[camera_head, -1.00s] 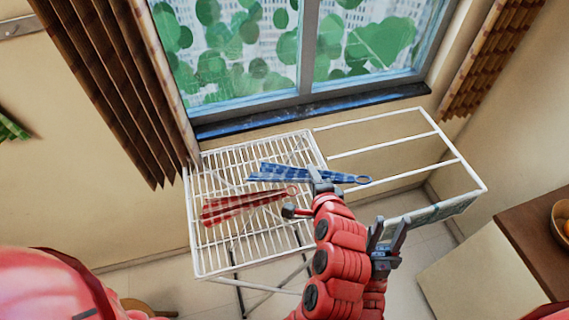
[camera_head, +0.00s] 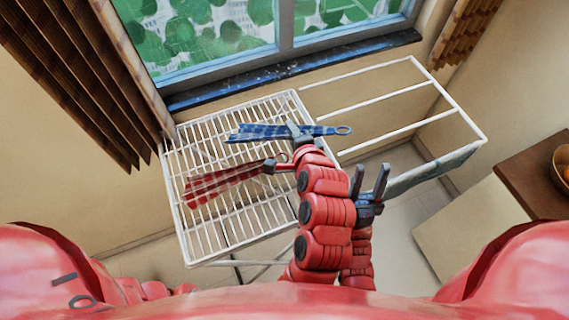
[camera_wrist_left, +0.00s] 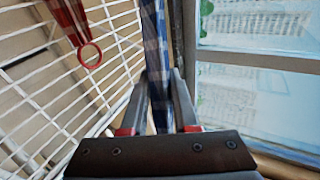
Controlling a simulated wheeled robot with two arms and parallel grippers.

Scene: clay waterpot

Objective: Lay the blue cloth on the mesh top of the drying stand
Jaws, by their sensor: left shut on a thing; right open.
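The blue checked cloth (camera_head: 262,132) is a narrow folded strip with a ring at its right end. It extends over the far part of the white mesh top (camera_head: 184,232) of the drying stand; I cannot tell whether it touches the mesh. My left gripper (camera_head: 297,132) is shut on the cloth near its ring end, by the mesh's right edge. In the left wrist view the cloth (camera_wrist_left: 154,35) runs between the fingers (camera_wrist_left: 161,88). My right gripper (camera_head: 370,180) is open and empty, to the right of the left arm.
A red checked cloth (camera_head: 215,184) with a ring lies over the mesh nearer me. The stand's right wing (camera_head: 404,90) is an open frame of bars. A window sill (camera_head: 300,67) runs behind. A brown table (camera_head: 530,175) with a bowl (camera_head: 563,157) stands at right.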

